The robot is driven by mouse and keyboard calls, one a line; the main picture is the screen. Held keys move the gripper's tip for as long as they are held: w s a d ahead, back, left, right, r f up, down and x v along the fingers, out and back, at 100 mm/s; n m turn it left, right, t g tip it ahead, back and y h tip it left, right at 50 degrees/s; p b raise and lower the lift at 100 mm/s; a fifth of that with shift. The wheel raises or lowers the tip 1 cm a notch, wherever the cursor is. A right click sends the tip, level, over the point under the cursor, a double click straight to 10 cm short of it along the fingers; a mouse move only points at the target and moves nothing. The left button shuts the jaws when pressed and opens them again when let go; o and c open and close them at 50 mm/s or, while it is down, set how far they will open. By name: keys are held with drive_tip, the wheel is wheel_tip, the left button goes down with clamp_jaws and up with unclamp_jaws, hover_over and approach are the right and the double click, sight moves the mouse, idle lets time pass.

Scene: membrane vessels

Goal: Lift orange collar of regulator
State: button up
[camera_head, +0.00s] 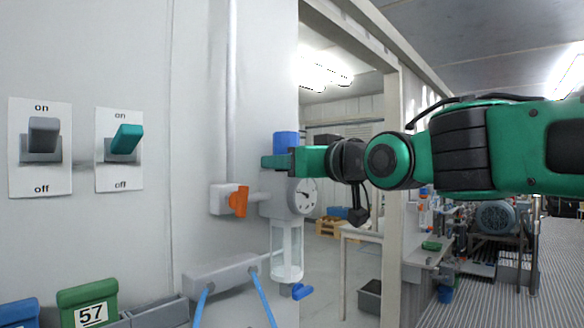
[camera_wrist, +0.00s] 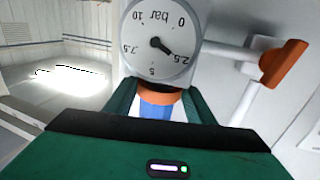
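The regulator has a round pressure gauge (camera_head: 303,196) facing the room, which is close and upside down in the wrist view (camera_wrist: 160,40). Its blue knob (camera_head: 286,140) stands on top and shows again in the wrist view (camera_wrist: 157,113). The orange collar (camera_wrist: 160,97) is a band between the gauge body and the blue knob; in the head view it is hidden behind my gripper. My gripper (camera_head: 277,162) is at collar height, with its two green fingers (camera_wrist: 160,99) on either side of the collar. The finger edges appear very near the collar; whether they press on it is unclear.
An orange valve handle (camera_head: 238,201) sits left of the regulator, on its pipe. A clear filter bowl (camera_head: 287,252) with a blue tap (camera_head: 300,292) hangs below. Wall switches (camera_head: 124,140) are further left. A door frame (camera_head: 391,180) stands right, behind my arm.

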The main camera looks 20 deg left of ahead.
drive_tip(key=shift+w+d+r, duration=0.1)
drive_tip(key=shift+r, duration=0.7)
drive_tip(key=o, duration=1.2)
drive_tip(key=shift+r, duration=0.1)
drive_tip(key=shift+o, duration=0.2)
drive_tip(key=v, duration=1)
drive_tip(key=shift+s+d, duration=0.2)
drive_tip(key=shift+d, duration=0.1)
drive_tip(key=shift+f, duration=0.2)
